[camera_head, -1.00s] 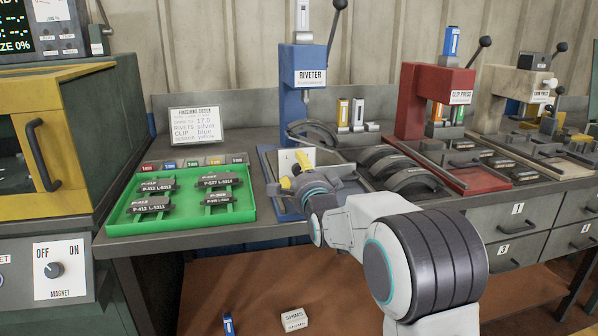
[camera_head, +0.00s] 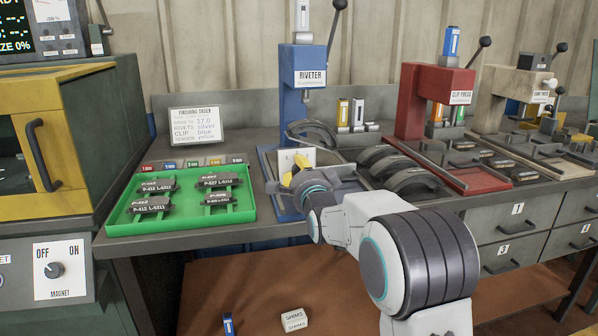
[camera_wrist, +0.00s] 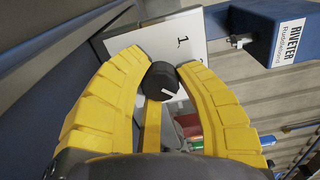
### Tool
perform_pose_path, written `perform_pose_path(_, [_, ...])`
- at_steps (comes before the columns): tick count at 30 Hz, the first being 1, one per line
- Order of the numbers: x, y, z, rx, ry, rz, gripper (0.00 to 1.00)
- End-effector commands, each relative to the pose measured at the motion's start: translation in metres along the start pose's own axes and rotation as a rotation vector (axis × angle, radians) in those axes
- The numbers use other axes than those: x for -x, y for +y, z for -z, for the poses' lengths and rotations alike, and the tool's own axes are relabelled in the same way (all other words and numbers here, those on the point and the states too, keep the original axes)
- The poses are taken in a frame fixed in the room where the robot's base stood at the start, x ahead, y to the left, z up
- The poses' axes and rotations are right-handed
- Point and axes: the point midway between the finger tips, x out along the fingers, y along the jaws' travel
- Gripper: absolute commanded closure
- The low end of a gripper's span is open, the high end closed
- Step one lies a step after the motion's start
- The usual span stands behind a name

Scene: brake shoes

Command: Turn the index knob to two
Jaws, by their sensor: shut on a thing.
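The index knob (camera_wrist: 162,82) is a dark round knob with a short white pointer line, in the middle of the wrist view. The line points to the lower right in that picture. Behind it stands a white index plate (camera_wrist: 205,27) with a printed "1."; no "2" can be made out. The plate also shows in the head view (camera_head: 309,156), at the riveter's base. My gripper (camera_wrist: 162,72) has its yellow fingers shut on the knob, one on each side. In the head view my gripper (camera_head: 292,172) hides the knob.
The blue riveter (camera_head: 303,65) stands behind my gripper. A green tray (camera_head: 125,228) of brake pads lies to the left, and curved brake shoes (camera_head: 413,180) to the right. The red clip press (camera_head: 420,100) stands further right.

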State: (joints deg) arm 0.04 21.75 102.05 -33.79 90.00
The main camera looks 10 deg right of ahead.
Motion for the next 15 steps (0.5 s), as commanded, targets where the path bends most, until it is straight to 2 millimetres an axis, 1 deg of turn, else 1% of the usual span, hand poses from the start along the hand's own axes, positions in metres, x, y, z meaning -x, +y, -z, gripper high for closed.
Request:
perform_pose_path(1, [0.0000,-0.0002,0.0000,0.000,0.000,0.000,0.83])
perform_pose_path(6, [0.0000,-0.0002,0.0000,0.000,0.000,0.001,0.99])
perform_pose_path(7, [0.0000,-0.0003,0.0000,0.000,0.000,0.001,1.00])
perform_pose_path(15, [-0.0001,0.0006,-0.0001,0.034,0.000,0.003,1.00])
